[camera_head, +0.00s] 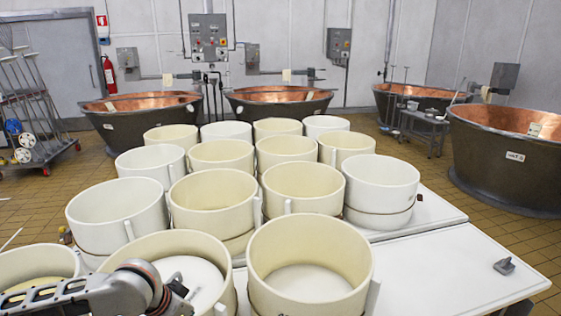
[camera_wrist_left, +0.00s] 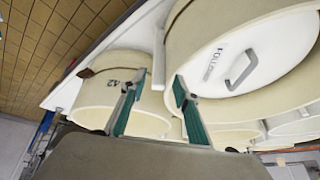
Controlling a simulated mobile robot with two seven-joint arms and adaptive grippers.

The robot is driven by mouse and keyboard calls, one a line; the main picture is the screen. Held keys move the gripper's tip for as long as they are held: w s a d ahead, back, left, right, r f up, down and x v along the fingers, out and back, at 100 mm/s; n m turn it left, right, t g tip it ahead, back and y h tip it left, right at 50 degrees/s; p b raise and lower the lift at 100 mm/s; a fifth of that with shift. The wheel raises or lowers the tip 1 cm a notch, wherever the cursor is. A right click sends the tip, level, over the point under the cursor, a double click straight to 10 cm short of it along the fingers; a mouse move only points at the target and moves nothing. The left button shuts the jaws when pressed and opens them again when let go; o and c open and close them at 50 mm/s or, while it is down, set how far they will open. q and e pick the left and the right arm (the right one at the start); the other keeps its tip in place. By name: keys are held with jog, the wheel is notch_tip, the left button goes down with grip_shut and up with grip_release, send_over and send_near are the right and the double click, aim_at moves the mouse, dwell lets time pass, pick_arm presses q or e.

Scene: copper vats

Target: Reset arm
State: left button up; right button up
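My left arm comes in at the bottom left of the head view, low over the front cheese moulds. Its front end (camera_head: 175,290) is partly cut off by the frame's bottom edge. In the left wrist view my left gripper (camera_wrist_left: 158,102) shows two teal-padded fingers spread apart, with nothing held between them. One cream mould (camera_wrist_left: 95,98) lies beyond the left finger. A larger mould (camera_wrist_left: 180,45), holding a white disc with a grey handle (camera_wrist_left: 242,70), lies beyond the right finger. Whether the fingers touch either mould cannot be told. My right gripper is not in view.
Several round moulds, including this front one (camera_head: 310,240), crowd the white table (camera_head: 430,265). A small grey piece (camera_head: 504,266) lies on its clear right part. Copper vats (camera_head: 510,150) stand behind and right. A wheeled rack (camera_head: 35,120) stands left on the tiled floor.

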pick_arm(q)
jog(key=s+d+r+m+h, duration=0.1)
jog(key=s+d, duration=0.1)
jog(key=d, duration=0.6)
jog(key=s+d+r+m+h, duration=0.1)
jog(key=s+d+r+h, duration=0.1)
jog(key=d, duration=0.7)
jog(key=s+a+f+n+t, duration=0.1)
jog(key=s+a+f+t, duration=0.1)
jog(key=a+f, duration=0.45)
jog(key=s+a+f+n+t, duration=0.1)
jog(key=s+a+f+t, duration=0.1)
jog(key=a+f, duration=0.5)
jog(key=s+a+f+m+t+y, duration=0.1)
jog(key=s+a+f+y, duration=0.1)
jog(key=s+a+f, duration=0.35)
jog(key=s+a+f+m+y, duration=0.1)
jog(key=s+a+f+m, duration=0.15)
jog(key=s+a, duration=0.65)
jog(key=w+d+n+t, duration=0.1)
jog(key=w+d+n, duration=0.1)
jog(key=d+n, duration=0.4)
jog(key=d, duration=0.5)
jog(key=shift+w+d, duration=0.15)
jog(key=shift+w, duration=0.25)
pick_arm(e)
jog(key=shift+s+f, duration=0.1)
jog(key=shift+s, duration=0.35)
